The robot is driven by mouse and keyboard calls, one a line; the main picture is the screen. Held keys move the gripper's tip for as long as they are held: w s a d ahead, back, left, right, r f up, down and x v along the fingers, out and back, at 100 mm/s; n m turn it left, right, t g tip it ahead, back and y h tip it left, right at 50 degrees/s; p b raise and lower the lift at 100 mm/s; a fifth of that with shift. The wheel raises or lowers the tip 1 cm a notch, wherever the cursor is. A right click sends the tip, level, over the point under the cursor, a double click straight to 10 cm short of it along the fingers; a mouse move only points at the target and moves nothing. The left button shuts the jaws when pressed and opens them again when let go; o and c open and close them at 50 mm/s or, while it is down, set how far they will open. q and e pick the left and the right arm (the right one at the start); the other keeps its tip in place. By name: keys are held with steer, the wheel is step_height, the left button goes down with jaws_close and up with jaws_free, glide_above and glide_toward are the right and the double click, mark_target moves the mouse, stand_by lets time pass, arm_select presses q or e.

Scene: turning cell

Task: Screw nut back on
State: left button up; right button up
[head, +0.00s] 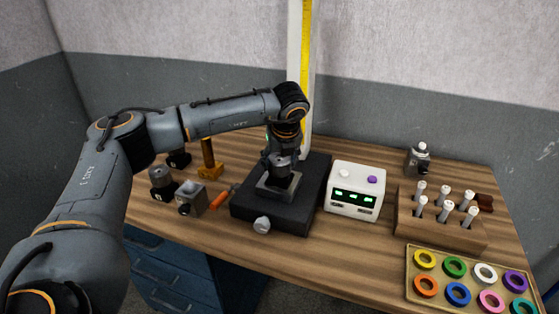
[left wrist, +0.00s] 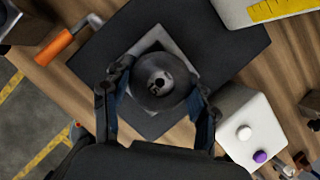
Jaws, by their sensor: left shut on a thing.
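My left gripper (head: 280,160) points straight down over the black fixture block (head: 245,205). In the left wrist view its two fingers (left wrist: 158,105) are closed on opposite sides of a round dark grey nut (left wrist: 152,97) with a hole in its middle. A small light thread or stud end shows inside the hole. The nut sits over the pale grey square plate (left wrist: 148,42) on the block. I cannot tell how far the nut is seated. My right gripper is in neither view.
A white box with green displays (head: 353,195) stands right of the fixture. A wooden rack with white-topped pins (head: 420,232) and a tray of coloured rings (head: 412,284) lie further right. An orange-handled tool (head: 220,200) and small grey blocks (head: 192,194) lie left.

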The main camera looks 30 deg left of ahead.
arm_select(q)
steer(key=shift+f+m+t+b, duration=0.25)
steer(key=shift+m+b, duration=0.25)
steer(key=shift+m, duration=0.3)
steer(key=shift+a+m+h+b, duration=0.1)
steer(key=shift+m+h+b, duration=0.25)
steer(key=shift+m, duration=0.35)
steer(key=m+h, duration=0.1)
steer(key=m, duration=0.1)
steer(key=shift+r+m+t, duration=0.1)
steer(key=shift+m+t, duration=0.25)
steer(key=shift+m, duration=0.05)
steer(key=shift+r+m, duration=0.15)
steer(key=shift+m, duration=0.25)
steer(key=shift+m+h, duration=0.45)
steer(key=shift+m, duration=0.05)
steer(key=shift+m+h, duration=0.4)
steer(key=shift+m, duration=0.8)
steer(key=o, duration=1.3)
steer(key=shift+o, duration=0.2)
